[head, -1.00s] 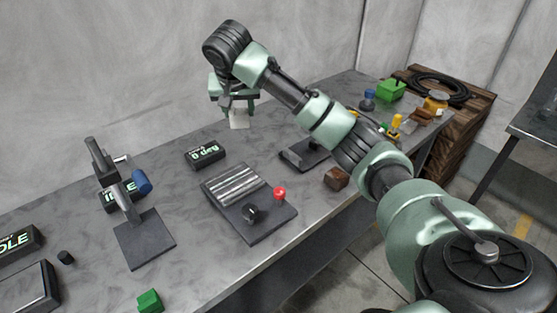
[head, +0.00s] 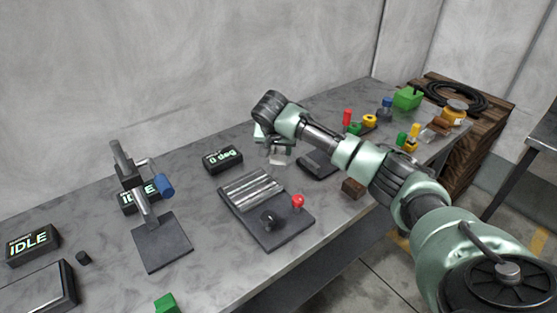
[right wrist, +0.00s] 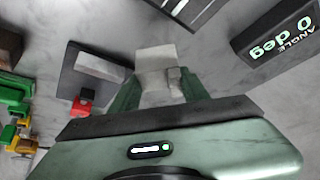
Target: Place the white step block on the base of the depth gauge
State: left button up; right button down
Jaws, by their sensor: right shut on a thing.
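The white step block (right wrist: 155,52) is between the fingers of my right gripper (right wrist: 157,88) in the right wrist view; its stepped shape shows, its lower part is hidden. In the head view the right gripper (head: 272,143) holds the block (head: 278,158) low near the back of the table; whether it touches the table I cannot tell. A column stand with a flat dark base (head: 162,243) and a blue part, at the left of the head view, looks like the depth gauge. Its base is bare. The block is well to the right of it. My left gripper is not in view.
A grooved plate (head: 252,190) with a red knob (head: 298,201) lies between stand and gripper. A "0 deg" display (head: 222,160) stands behind it. A dark plate (head: 322,164) is right of the gripper. Several coloured items stand at the far right.

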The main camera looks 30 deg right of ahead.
aim_at(278, 162)
jog(key=shift+f, duration=2.4)
jog(key=shift+f, duration=0.15)
jog(key=c, duration=0.7)
grip_release()
